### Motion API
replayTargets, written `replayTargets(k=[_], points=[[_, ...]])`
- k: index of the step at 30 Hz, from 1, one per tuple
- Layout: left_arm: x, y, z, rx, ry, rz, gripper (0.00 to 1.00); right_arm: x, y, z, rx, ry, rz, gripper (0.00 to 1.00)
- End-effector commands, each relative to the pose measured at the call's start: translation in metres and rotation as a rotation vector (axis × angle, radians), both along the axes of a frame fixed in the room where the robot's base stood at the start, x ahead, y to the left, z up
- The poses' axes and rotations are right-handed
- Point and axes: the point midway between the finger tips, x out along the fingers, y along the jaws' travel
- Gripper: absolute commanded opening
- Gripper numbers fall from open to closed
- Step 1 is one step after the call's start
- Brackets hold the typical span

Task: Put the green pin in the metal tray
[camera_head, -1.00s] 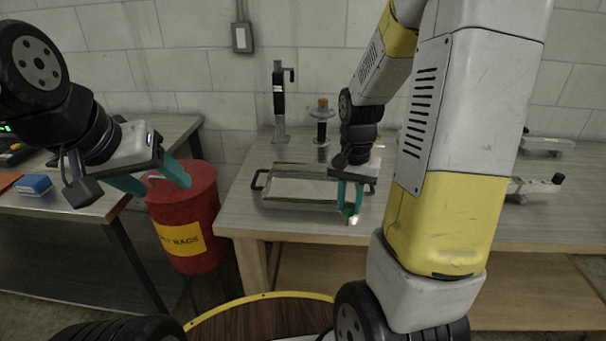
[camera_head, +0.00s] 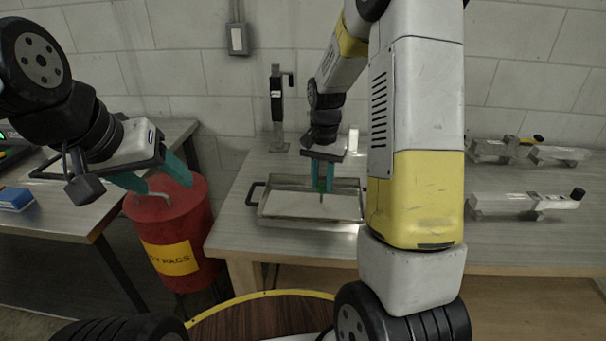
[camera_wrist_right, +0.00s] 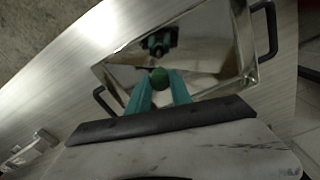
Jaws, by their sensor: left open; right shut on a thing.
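The metal tray (camera_head: 281,214) is shallow and rectangular with black handles and lies on the middle table. My right gripper (camera_head: 323,186) is over the tray and points down, shut on the green pin (camera_wrist_right: 159,78). The pin's round green top shows between the teal fingers of the right gripper (camera_wrist_right: 163,92) in the right wrist view, with the tray (camera_wrist_right: 239,40) beneath and a reflection in its floor. I cannot tell whether the pin's lower end touches the tray floor. My left gripper (camera_head: 158,184) is open and empty, in front of the red bin.
A red bin (camera_head: 190,225) with a yellow label stands left of the table. A black upright tool (camera_head: 277,105) stands behind the tray. Several metal clamps (camera_head: 520,202) lie on the right of the table. A blue box (camera_head: 15,199) sits on the left table.

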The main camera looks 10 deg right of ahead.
Motion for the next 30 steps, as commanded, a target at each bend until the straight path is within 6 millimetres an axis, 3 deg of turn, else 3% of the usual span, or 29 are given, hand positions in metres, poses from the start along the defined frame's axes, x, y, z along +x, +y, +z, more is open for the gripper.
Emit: replayTargets(k=[4,12,18,29,30], points=[[0.0,0.0,0.0,0.0,0.0,0.0,0.62,0.025,0.011,-0.003,0.001,-0.001,0.001,0.0],[0.0,0.0,0.0,0.0,0.0,0.0,0.62,0.041,0.017,-0.007,0.0,0.002,0.0,0.0],[0.0,0.0,0.0,0.0,0.0,0.0,0.62,0.039,0.016,-0.038,0.0,0.004,-0.001,0.0],[0.0,0.0,0.0,0.0,0.0,0.0,0.62,0.039,0.017,-0.042,0.0,0.0,0.0,0.0],[0.0,0.0,0.0,0.0,0.0,0.0,0.62,0.04,0.017,-0.042,0.0,0.0,0.0,0.29]])
